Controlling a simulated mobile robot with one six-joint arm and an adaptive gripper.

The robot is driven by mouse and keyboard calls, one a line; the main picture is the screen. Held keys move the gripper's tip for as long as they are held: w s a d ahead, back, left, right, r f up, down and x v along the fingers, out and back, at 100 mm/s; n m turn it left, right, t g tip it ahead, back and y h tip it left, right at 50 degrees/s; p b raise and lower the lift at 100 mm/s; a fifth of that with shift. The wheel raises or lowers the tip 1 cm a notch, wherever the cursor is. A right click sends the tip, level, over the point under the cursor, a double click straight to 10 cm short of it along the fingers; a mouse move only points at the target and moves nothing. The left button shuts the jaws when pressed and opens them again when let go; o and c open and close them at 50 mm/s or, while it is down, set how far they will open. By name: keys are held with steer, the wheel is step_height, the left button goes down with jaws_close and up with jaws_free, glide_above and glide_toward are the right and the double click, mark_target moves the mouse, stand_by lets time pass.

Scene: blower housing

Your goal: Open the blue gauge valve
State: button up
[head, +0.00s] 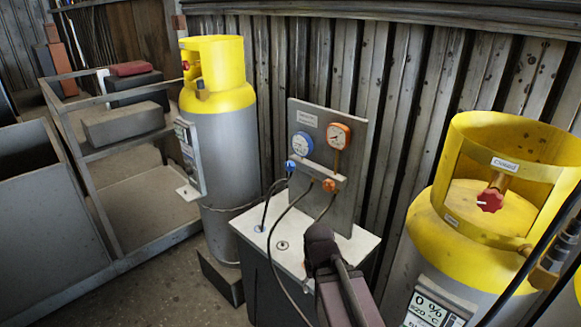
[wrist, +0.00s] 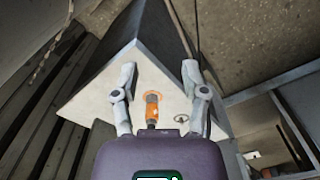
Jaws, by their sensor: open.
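The blue gauge valve (head: 290,165) is a small blue knob under the blue-rimmed gauge (head: 303,141) on the grey panel. A dark hose runs down from it. It does not show in the wrist view. My gripper (wrist: 159,72) is open, its two grey fingers apart above the white-topped cabinet. An orange fitting (wrist: 152,105) on the white top shows between the fingers; I cannot tell whether they touch it. In the head view my dark arm end stands in front of the panel, lower right of the blue valve, and its fingertips are hidden.
An orange gauge (head: 339,135) and orange valve (head: 329,184) sit right of the blue ones. Hoses loop over the white cabinet top (head: 262,242). Yellow-topped cylinders stand left (head: 217,130) and right (head: 450,225). A metal cart (head: 150,205) is at far left.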

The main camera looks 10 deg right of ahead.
steer(key=o, duration=0.5)
steer(key=shift+w, duration=0.1)
steer(key=shift+c, duration=0.2)
steer(key=shift+o, duration=0.6)
steer(key=shift+w, duration=0.2)
steer(key=m+t+h+b, duration=0.6)
steer(key=m+t+h, duration=0.4)
steer(key=h, duration=0.5)
glide_toward(288, 167)
steer(key=s+a+n, duration=0.1)
steer(key=s+a, duration=0.1)
steer(key=shift+t, duration=0.3)
steer(key=shift+d, duration=0.1)
steer(key=x, duration=1.3)
steer(key=shift+w+d+f, duration=0.25)
